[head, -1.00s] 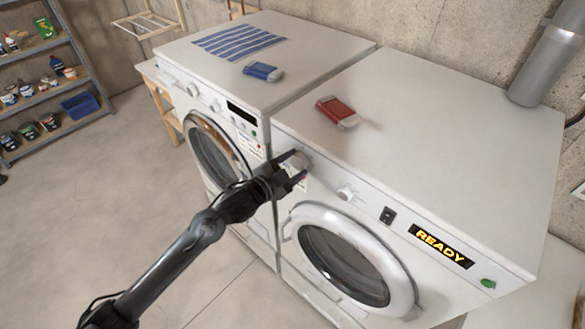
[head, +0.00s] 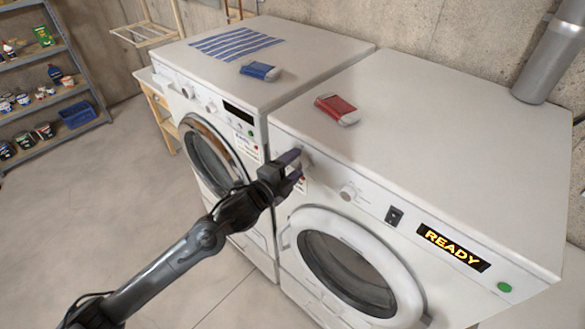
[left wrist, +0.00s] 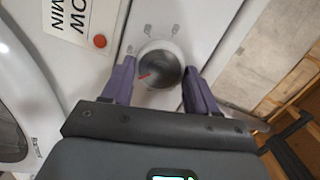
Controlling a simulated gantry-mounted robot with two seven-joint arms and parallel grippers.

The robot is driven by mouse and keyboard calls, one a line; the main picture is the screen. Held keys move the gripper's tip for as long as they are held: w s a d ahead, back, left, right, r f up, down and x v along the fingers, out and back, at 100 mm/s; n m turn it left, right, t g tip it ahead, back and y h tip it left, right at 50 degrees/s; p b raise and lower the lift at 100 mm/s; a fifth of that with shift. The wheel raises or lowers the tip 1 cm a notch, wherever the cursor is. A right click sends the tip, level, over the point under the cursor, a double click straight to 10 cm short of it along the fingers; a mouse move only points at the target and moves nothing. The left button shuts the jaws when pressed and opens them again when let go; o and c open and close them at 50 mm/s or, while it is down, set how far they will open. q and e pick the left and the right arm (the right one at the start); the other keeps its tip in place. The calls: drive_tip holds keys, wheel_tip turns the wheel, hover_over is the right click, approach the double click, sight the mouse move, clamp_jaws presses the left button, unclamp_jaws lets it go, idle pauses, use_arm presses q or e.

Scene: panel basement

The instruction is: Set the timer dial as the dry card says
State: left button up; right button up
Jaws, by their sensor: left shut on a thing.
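The timer dial (left wrist: 158,66) is a round grey knob with a red pointer mark, on the front panel of the right-hand machine (head: 440,130). In the head view the dial (head: 307,158) is partly hidden by my left gripper (head: 298,166). In the left wrist view the purple fingers of this gripper (left wrist: 160,72) are on either side of the dial, shut on it. The red mark points to the lower left in that view. A white card (left wrist: 82,22) beside the dial shows "LOW" and "MIN"; the rest is cut off. My right gripper is not in view.
A smaller knob (head: 348,194), a switch (head: 394,216), a lit "READY" display (head: 453,248) and a green button (head: 504,287) sit along the panel.

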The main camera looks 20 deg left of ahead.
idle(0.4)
use_arm(q)
drive_tip(key=o, duration=1.1)
drive_tip(key=shift+c, duration=0.2)
drive_tip(key=b+v, duration=0.1)
drive_tip(key=v, duration=1)
drive_tip(key=shift+b, duration=0.4)
